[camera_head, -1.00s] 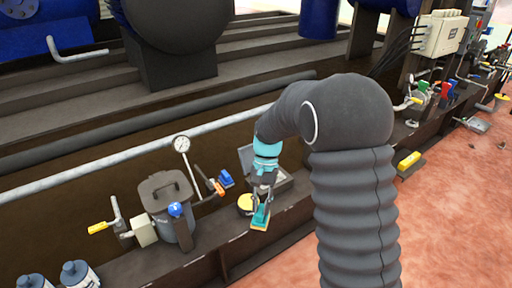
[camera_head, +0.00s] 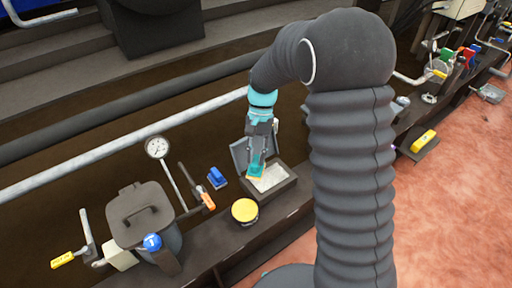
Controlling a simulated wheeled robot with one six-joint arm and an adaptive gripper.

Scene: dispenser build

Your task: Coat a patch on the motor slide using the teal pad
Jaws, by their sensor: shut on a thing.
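My gripper (camera_head: 261,140) is shut on the teal pad (camera_head: 257,169), which has an orange-yellow underside edge. The pad is over the left part of an open dark box (camera_head: 287,187) with pale, grainy contents (camera_head: 268,178). I cannot tell whether the pad touches the contents. The box's lid (camera_head: 240,155) stands open behind it. I cannot tell which part is the motor slide.
A round tin with a yellow lid (camera_head: 245,210) stands in front of the box. A blue pad-like tool (camera_head: 217,177), an orange-handled tool (camera_head: 207,200), a gauge (camera_head: 158,147) and a lidded dark pot (camera_head: 143,217) are to the left. A yellow block (camera_head: 423,140) lies far right.

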